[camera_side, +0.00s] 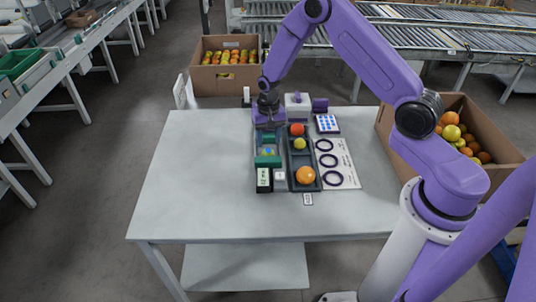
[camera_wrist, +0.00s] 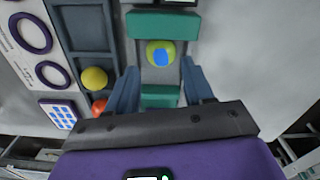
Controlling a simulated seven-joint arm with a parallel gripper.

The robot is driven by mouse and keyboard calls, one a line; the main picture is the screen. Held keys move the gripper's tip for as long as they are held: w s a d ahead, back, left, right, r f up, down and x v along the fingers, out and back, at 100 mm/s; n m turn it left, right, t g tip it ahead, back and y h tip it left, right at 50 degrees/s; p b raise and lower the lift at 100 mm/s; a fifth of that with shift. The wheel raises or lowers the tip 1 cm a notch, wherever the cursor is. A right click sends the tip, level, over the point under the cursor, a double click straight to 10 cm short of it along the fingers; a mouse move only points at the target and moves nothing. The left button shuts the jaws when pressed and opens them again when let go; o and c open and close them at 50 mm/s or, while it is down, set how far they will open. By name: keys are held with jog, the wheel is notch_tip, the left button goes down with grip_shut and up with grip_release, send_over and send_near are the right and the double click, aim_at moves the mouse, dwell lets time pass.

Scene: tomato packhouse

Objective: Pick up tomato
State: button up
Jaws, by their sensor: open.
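A yellow-green round tomato with a blue patch (camera_wrist: 160,53) sits in a grey cradle between two green blocks; it shows small in the side view (camera_side: 267,152). My gripper (camera_wrist: 159,68) is open and empty, its fingers apart on the near left and right of this tomato. In the side view my gripper (camera_side: 268,126) is low at the cradle's far end. A dark tray (camera_side: 290,161) beside the cradle holds a red tomato (camera_side: 297,130), a yellow tomato (camera_side: 299,144) and a larger orange tomato (camera_side: 305,176). Contact between fingers and tomato cannot be told.
A white board with dark rings (camera_side: 347,172) and a blue-dotted pad (camera_side: 327,124) lie right of the tray. A small display (camera_side: 263,179) stands at the cradle's near end. Cardboard boxes of fruit (camera_side: 224,85) (camera_side: 501,148) stand behind and right. The table's left side (camera_side: 190,180) is clear.

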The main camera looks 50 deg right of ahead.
aim_at(267, 149)
jog(key=shift+w+f, duration=0.15)
jog(key=shift+f, duration=1.25)
jog(key=shift+w+f, duration=0.1)
jog(key=shift+f, duration=1.3)
jog(key=c, duration=0.4)
